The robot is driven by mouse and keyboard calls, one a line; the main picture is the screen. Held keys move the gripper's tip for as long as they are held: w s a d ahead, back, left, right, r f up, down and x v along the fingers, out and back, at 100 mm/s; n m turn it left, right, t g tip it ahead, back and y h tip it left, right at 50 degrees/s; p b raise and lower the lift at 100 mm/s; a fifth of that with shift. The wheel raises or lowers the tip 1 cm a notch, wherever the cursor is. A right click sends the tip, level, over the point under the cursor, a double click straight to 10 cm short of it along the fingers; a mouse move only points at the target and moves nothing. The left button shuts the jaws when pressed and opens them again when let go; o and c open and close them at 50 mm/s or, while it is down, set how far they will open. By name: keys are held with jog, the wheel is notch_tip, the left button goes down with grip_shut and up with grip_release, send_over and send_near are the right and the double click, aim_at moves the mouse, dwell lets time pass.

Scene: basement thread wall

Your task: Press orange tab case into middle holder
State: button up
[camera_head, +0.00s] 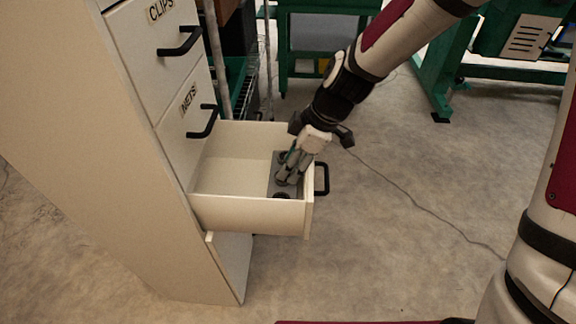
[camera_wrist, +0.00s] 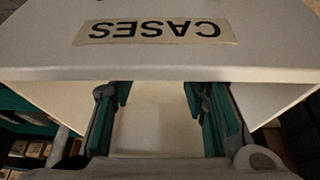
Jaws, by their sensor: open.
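In the head view, my gripper (camera_head: 287,177) reaches down into the open lower drawer (camera_head: 250,214), over a grey holder block (camera_head: 272,180) at the drawer's front end. Dark round recesses show at the block's far and near ends. My fingers cover its middle, so I cannot tell what is in the middle holder. In the wrist view, my gripper (camera_wrist: 160,97) is open, with its green-padded fingers apart and a pale surface visible between them. No orange tab case can be made out in either view.
The drawer front carries a CASES label (camera_wrist: 156,31) and a black handle (camera_head: 321,179). The cabinet (camera_head: 110,130) stands at left, with shut CLIPS and NETS drawers above. The drawer's rear floor is bare. A cable (camera_head: 420,205) crosses the floor; green benches stand behind.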

jog(key=v, duration=1)
jog(key=s+d+r+m+h, duration=0.25)
jog(key=s+d+m, duration=0.3)
jog(key=s, duration=0.35)
jog(key=s+d+r+m+h, duration=0.1)
jog(key=s+d+r+m, duration=0.2)
jog(key=s+d+m, duration=0.5)
jog(key=s+d+r+m+h, duration=0.1)
jog(key=s+d+r+m, duration=0.25)
jog(key=s, duration=0.75)
notch_tip(320, 180, up, 20)
jog(key=t+p, duration=0.3)
jog(key=p, duration=1.6)
jog(key=shift+a+r+t, duration=0.2)
jog(key=shift+a+t, duration=0.1)
jog(key=shift+a, duration=0.1)
